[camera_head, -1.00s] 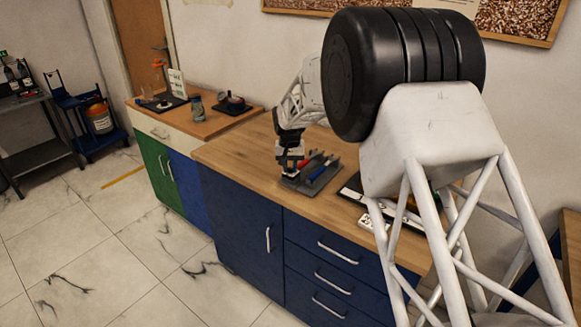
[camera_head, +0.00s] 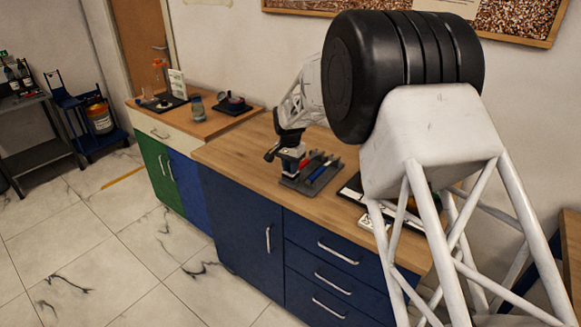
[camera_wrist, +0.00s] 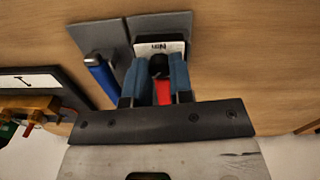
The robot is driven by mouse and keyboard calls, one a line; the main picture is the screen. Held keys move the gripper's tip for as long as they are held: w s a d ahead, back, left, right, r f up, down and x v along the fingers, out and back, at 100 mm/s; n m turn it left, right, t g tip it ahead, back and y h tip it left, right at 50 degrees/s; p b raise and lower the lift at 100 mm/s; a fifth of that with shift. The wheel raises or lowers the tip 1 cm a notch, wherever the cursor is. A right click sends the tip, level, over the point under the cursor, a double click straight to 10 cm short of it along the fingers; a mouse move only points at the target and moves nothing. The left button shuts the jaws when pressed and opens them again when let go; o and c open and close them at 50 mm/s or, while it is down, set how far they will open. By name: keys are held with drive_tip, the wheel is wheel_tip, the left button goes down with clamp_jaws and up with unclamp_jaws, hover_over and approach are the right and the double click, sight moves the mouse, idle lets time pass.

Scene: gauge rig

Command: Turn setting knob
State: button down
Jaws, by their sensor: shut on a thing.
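The setting knob (camera_wrist: 159,66) is a dark round part beside a white label with black lettering, in the wrist view. My gripper (camera_wrist: 158,75) has its two blue fingers on either side of it and is shut on it. Below the knob, a red part shows between the fingers. In the head view my gripper (camera_head: 287,170) is low over a grey tray (camera_head: 318,185) on the wooden counter. The knob itself is hidden there by the gripper.
A black-framed board with brass fittings (camera_wrist: 30,108) is further left in the wrist view. The wooden counter (camera_head: 235,150) is clear left of the gripper.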

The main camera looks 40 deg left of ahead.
drive_tip(key=c, duration=1)
unclamp_jaws()
drive_tip(key=shift+r, duration=0.1)
drive_tip(key=shift+a+r, duration=0.1)
drive_tip(key=shift+r, duration=3.7)
